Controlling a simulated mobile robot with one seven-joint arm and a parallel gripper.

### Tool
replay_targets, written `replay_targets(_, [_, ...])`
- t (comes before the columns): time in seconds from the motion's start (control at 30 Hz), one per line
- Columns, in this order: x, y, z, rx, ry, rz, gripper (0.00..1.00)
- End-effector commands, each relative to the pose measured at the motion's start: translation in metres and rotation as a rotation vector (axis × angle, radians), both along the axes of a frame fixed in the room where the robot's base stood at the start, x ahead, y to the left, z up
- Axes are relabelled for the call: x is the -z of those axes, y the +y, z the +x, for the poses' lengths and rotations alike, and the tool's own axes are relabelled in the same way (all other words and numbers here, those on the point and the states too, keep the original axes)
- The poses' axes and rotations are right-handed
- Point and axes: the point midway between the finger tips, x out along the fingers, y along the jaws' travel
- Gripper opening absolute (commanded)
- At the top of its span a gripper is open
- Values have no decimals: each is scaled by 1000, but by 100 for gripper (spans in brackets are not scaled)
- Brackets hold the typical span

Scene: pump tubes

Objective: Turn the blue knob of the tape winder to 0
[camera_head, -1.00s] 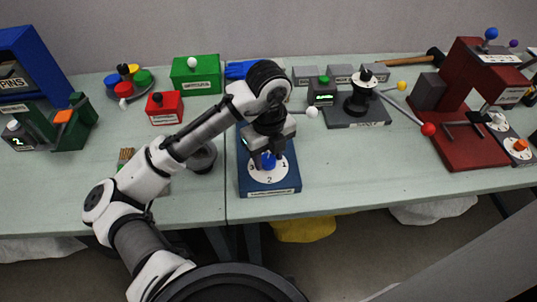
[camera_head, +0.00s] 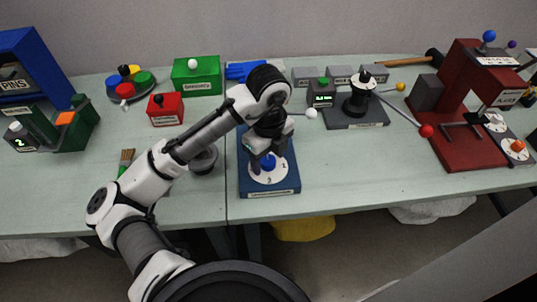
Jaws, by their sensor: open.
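A blue box with a white round dial (camera_head: 269,178) stands on the bench just right of centre; I take it for the tape winder, though its front label is too small to read. The blue knob (camera_head: 268,163) stands in the middle of the dial. Small dark digits ring the knob, but the knob's pointing direction cannot be made out. My gripper (camera_head: 262,157) is open and points down just above and behind the knob. It hides the back of the dial and box. Contact with the knob cannot be made out.
A grey round part (camera_head: 203,160) and a brush (camera_head: 126,160) lie to the left. A red press (camera_head: 465,145) stands far right. The bench right of the blue box is clear.

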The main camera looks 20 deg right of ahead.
Motion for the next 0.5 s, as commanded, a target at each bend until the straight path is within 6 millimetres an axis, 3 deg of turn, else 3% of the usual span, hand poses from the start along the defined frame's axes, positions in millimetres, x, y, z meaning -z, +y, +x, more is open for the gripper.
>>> replay_targets(0.27, [-8,0,1,0,-3,1,60])
replay_targets(0.5, [-50,0,1,1,-7,2,60])
